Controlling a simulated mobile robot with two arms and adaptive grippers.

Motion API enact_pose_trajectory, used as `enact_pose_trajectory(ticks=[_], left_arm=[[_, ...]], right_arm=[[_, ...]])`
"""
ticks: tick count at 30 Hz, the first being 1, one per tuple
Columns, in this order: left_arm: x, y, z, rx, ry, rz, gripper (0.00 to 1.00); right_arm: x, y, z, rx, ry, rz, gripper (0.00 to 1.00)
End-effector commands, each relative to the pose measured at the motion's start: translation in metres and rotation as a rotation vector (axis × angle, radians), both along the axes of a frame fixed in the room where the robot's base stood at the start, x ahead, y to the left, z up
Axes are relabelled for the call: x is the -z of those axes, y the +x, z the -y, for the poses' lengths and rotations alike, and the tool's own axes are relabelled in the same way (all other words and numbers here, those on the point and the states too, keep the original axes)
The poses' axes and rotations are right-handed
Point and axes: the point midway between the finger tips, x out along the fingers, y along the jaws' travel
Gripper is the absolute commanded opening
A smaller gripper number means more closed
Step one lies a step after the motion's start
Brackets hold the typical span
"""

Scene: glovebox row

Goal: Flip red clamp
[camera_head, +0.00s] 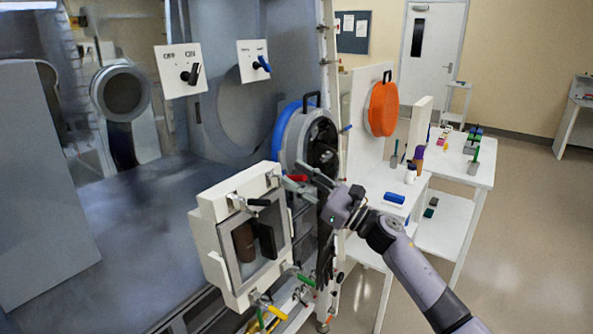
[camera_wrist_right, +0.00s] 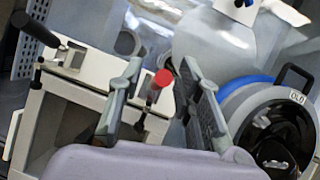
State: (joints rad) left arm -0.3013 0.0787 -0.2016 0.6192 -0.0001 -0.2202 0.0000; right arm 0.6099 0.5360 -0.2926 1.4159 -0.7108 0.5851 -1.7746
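The red clamp (camera_head: 297,178) is at the upper right corner of the white framed window box (camera_head: 207,238). Its red-tipped handle (camera_wrist_right: 162,78) stands between my right gripper's fingers in the right wrist view. My right gripper (camera_head: 308,178) reaches in from the right, with its fingertips close to the red handle. In the right wrist view the gripper (camera_wrist_right: 160,95) is open, with a gap on both sides of the handle, and I cannot see any contact. The clamp's base is partly hidden behind the fingers. My left gripper is not in view.
Other clamps sit on the box: black (camera_head: 258,202), green (camera_head: 305,280) and yellow (camera_head: 277,312). The round blue-rimmed port (camera_head: 287,135) with a black handle is just behind my right gripper. A white table (camera_head: 478,178) with small items stands at the right.

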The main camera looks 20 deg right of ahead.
Motion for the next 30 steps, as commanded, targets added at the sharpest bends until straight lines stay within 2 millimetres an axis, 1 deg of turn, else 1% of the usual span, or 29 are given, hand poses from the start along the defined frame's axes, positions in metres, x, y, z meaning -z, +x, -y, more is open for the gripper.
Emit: enact_pose_trajectory(ticks=[4, 11, 25, 30], left_arm=[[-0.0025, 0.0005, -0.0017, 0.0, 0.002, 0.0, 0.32], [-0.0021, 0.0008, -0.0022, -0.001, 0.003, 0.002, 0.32], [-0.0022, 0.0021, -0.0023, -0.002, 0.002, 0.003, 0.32], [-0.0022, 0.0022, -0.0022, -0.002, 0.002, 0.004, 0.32]], right_arm=[[-0.0015, 0.0034, -0.0041, -0.001, 0.0, -0.001, 0.32], [-0.0011, 0.0035, -0.004, -0.001, -0.001, -0.001, 0.32], [-0.0012, 0.0033, -0.0037, -0.001, 0.0, -0.001, 0.0], [-0.0011, 0.0033, -0.0037, -0.001, 0.0, -0.001, 0.0]])
